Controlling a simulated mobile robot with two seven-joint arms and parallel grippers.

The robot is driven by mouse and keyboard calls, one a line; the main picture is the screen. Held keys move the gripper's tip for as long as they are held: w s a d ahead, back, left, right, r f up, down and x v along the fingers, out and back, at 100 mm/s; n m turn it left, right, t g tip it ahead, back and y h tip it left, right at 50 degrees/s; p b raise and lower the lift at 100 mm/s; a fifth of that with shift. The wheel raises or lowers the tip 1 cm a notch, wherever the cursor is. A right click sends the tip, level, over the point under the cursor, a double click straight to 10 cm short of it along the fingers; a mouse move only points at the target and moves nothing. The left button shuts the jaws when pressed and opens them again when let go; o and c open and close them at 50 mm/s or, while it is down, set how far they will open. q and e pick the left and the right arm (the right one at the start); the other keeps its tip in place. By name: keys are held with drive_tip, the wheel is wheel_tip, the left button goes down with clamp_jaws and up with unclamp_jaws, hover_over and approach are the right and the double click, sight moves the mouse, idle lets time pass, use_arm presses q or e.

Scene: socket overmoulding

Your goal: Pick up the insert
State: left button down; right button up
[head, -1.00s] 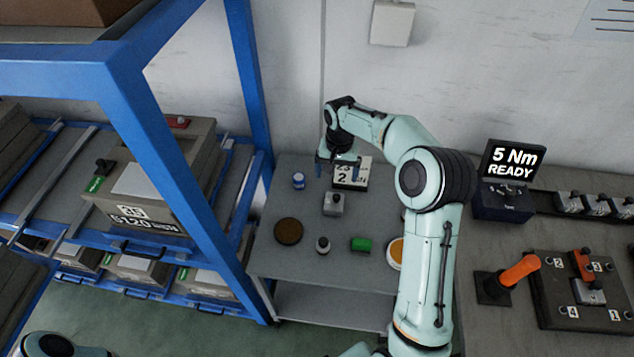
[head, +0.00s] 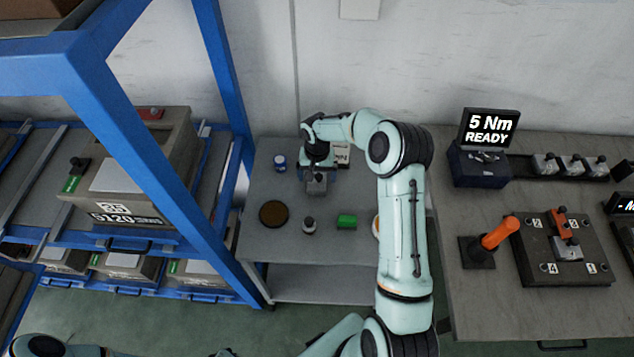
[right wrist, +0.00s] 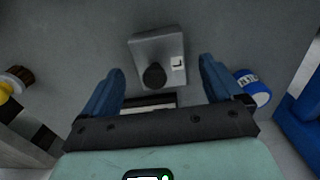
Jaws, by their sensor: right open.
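The insert looks to be the small grey block with a dark round knob (head: 317,186) on the grey side table. In the right wrist view the block (right wrist: 158,52) lies ahead of the fingertips, with a white label marked "L" beside the knob. My right gripper (head: 318,172) is above and just behind the block in the head view. In the right wrist view its two blue fingers (right wrist: 160,85) are apart, one on each side of the knob, with nothing between them gripped. Any contact with the block cannot be told. My left gripper is not in view.
A blue rack post (head: 222,75) stands left. A workbench (head: 455,300) with a fixture plate is right.

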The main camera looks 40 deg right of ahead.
drive_tip(key=shift+w+f, duration=0.1)
drive_tip(key=shift+f, duration=0.5)
drive_tip(key=c, duration=1.5)
drive_tip(key=shift+r, duration=0.1)
clamp_jaws()
drive_tip(key=shift+r, duration=0.1)
